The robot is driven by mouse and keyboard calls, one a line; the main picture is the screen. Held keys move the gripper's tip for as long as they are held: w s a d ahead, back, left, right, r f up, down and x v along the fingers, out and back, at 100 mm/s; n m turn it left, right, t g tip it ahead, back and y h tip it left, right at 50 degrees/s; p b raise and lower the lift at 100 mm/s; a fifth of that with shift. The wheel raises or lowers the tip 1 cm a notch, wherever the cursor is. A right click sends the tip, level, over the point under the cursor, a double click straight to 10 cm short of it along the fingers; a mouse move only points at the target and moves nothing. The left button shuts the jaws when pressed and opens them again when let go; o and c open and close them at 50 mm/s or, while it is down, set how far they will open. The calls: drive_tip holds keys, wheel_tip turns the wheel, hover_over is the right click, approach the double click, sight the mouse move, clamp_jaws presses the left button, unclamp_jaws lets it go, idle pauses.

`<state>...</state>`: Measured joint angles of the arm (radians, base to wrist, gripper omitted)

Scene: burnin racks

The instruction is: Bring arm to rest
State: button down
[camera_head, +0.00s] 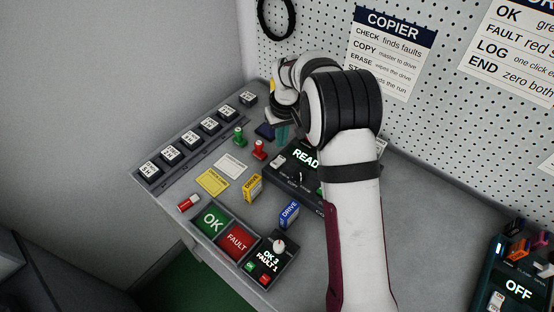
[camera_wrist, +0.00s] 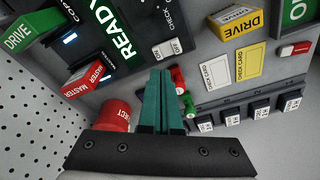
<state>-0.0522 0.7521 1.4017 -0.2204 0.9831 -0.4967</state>
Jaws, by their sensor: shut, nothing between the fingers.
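My arm reaches from the bottom right over the grey bench toward the back corner. My gripper (camera_head: 281,138) is shut and empty, its teal fingers pointing down near the back of the bench. In the wrist view the two teal fingers (camera_wrist: 161,75) are pressed together with nothing between them. They show in front of the black copier (camera_wrist: 147,62), whose display reads READY. In the head view the copier (camera_head: 283,168) is partly hidden behind my arm.
A red REJECT container (camera_wrist: 117,112) shows close beside the fingers. Red (camera_head: 259,150) and green (camera_head: 239,137) stamps stand near my gripper. Yellow (camera_head: 253,188) and blue (camera_head: 289,213) drives stand before the copier. Green OK (camera_head: 212,221) and red FAULT (camera_head: 237,242) trays line the front edge.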

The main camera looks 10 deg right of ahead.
drive_tip(key=shift+r, duration=0.85)
drive_tip(key=s+r+m, duration=0.3)
drive_tip(key=s+r, duration=0.6)
drive_tip(key=s, duration=0.2)
drive_tip(key=s+m+g+y, duration=0.1)
drive_tip(key=s+m, duration=0.4)
drive_tip(key=s, duration=2.2)
drive_tip(key=shift+r+m+g, duration=0.2)
drive_tip(key=shift+m+g, duration=0.1)
drive_tip(key=shift+g, duration=0.2)
